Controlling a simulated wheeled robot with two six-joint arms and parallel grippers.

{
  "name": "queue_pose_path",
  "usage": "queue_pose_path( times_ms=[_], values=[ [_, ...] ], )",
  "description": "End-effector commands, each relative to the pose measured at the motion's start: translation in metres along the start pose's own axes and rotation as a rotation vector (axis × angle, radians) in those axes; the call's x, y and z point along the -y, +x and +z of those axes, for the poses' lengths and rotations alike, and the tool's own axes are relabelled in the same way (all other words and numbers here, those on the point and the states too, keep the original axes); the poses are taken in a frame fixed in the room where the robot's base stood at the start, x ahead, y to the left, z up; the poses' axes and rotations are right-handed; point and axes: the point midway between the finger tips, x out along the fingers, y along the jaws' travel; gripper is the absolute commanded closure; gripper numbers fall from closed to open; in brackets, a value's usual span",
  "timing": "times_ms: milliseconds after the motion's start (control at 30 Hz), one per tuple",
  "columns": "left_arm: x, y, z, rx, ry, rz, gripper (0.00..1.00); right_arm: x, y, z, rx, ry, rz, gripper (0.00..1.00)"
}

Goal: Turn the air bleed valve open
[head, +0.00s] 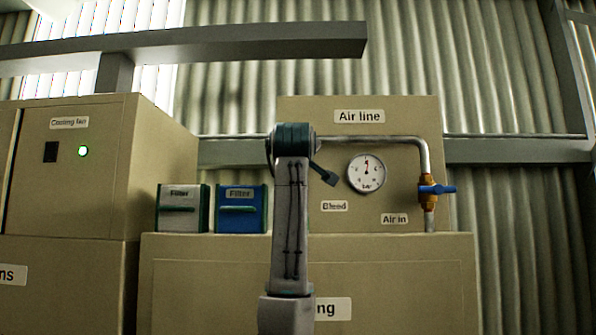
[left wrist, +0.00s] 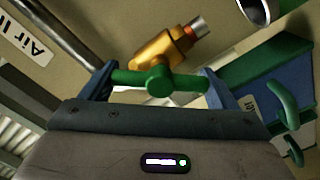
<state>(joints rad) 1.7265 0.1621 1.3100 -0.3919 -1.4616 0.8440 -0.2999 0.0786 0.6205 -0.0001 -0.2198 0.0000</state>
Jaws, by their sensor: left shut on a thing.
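The bleed valve shows in the left wrist view as a brass body (left wrist: 160,55) with a green handle (left wrist: 160,80). My left gripper (left wrist: 158,88) has one finger at each end of the handle and is shut on it. The handle runs roughly straight across between the fingers. In the head view my left arm hides the valve and gripper; the "Bleed" label (head: 334,206) shows just right of the arm. My right gripper is in neither view.
The air line panel (head: 300,110) carries a pressure gauge (head: 366,173) and a blue-handled air-in valve (head: 437,189), its handle crosswise to the pipe. A grey filter (head: 181,208) and a blue filter (head: 240,210) stand close left of my arm. A cooling fan cabinet (head: 110,175) is farther left.

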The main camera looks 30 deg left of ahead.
Motion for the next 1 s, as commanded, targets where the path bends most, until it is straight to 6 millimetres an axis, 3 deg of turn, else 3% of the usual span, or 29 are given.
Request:
queue_pose_path(
  times_ms=[600,1000],
  values=[
    [0.003,0.0,0.001,-0.001,-0.547,-0.001,0.41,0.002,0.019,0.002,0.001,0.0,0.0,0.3],
    [0.004,0.0,0.002,0.0,-0.731,-0.003,0.41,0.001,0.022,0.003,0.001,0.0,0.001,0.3]
  ],
)
